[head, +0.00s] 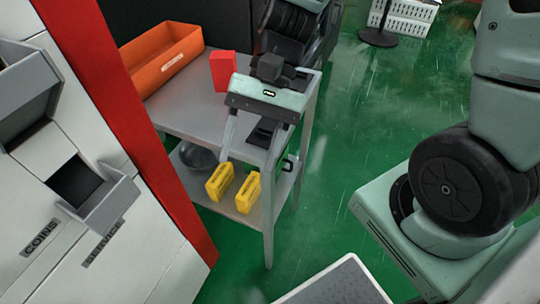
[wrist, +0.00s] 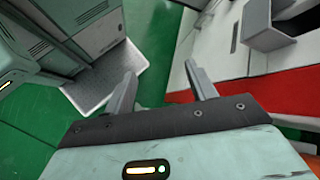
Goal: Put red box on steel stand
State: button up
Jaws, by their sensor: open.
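The red box (head: 222,70) appears to stand upright on the top of the grey steel stand (head: 185,108), towards the back. Its lower right corner is hidden behind my gripper. My gripper (head: 246,166) is in front of the stand's right part, with its fingers pointing down and towards the viewer. The fingers are apart with nothing held between them; the wrist view also shows the gripper (wrist: 162,70) open and empty. The red box is not in the wrist view.
An orange bin (head: 162,60) sits on the stand's back left. A dark flat item (head: 263,132) shows near the fingers. Two yellow objects (head: 220,182) and a dark bowl (head: 197,156) are on the lower shelf. A red-edged vending machine (head: 130,120) stands left; green floor (head: 345,130) is open right.

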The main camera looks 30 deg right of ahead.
jog(key=s+n+t+h, duration=0.1)
jog(key=n+h, duration=0.1)
jog(key=n, duration=0.2)
jog(key=s+r+n+t+h, duration=0.1)
jog(key=s+n+t+h, duration=0.1)
jog(key=n, duration=0.2)
jog(key=s+n+t+h, duration=0.2)
jog(key=n, duration=0.2)
jog(key=shift+d+r+n+h, duration=0.3)
jog(key=shift+d+r, duration=0.05)
jog(key=shift+d, duration=0.05)
jog(key=shift+r, duration=0.1)
notch_tip(320, 180, up, 12)
jog(key=p, duration=1.2)
